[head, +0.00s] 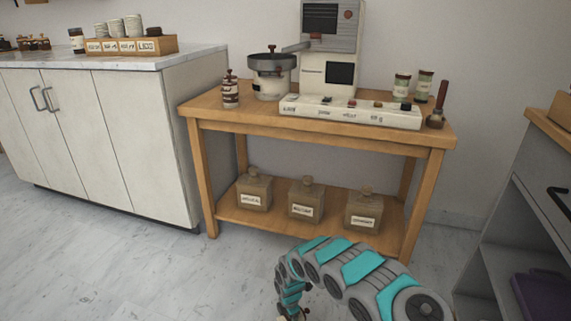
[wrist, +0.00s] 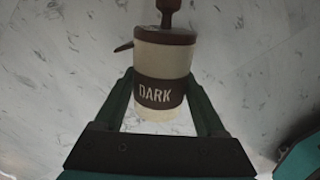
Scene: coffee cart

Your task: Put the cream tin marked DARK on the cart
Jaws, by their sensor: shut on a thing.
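The cream tin marked DARK (wrist: 160,62) shows in the wrist view, with a brown lid, a brown knob and a brown label band. My gripper (wrist: 163,100) is shut on it, one finger on each side. Pale marbled floor shows behind the tin. In the head view my gripper (head: 292,315) is at the bottom edge, low in front of the cart, and the tin is mostly cut off there. The wooden cart (head: 300,128) stands ahead, with a top board and a lower shelf.
On the cart top are a striped jar (head: 230,92), a pot (head: 270,80), a machine (head: 330,50), a long labelled tray (head: 350,112), two small jars (head: 402,88) and a brown-handled tool (head: 438,105). Three labelled canisters (head: 306,200) stand on the lower shelf. A white cabinet (head: 110,130) is left.

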